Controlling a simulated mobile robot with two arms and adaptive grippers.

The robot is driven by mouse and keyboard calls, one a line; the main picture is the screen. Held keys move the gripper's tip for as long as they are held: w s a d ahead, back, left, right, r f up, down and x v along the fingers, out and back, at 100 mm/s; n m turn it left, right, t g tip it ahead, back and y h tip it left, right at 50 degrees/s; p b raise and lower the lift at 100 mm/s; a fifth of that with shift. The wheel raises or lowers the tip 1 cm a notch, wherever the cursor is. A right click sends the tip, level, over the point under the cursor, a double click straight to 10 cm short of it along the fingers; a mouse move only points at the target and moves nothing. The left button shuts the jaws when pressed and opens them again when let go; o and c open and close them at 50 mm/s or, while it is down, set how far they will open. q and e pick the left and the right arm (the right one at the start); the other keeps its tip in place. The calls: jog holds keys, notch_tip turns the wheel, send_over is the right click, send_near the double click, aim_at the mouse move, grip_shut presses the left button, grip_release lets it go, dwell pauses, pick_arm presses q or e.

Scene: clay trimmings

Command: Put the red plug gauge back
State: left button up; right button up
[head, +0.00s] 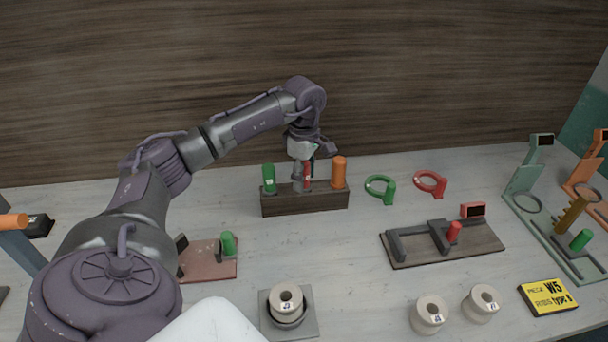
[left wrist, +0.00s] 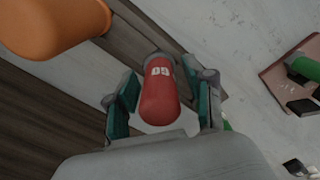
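The red plug gauge (head: 307,172), marked "GO" in the left wrist view (left wrist: 160,95), is at the middle of the dark wooden block (head: 305,203), between a green plug (head: 268,178) and an orange plug (head: 339,172). It looks upright there; its lower end is hidden. My left gripper (head: 306,160) is over the block from above. In the left wrist view its teal finger pads (left wrist: 165,100) are on both sides of the red handle, with a visible gap at least on the right side. My right gripper is in neither view.
Green (head: 381,188) and red (head: 431,184) ring gauges lie right of the block. A dark board (head: 440,255) carries a fixture with a red cylinder (head: 454,231). A reddish board (head: 212,262) is at left. Pale spools (head: 430,314) and a yellow sign (head: 547,297) are in front.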

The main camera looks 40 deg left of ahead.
pick_arm(q)
notch_tip(320, 180, up, 13)
jog(key=shift+f, duration=0.1)
dwell(0.6)
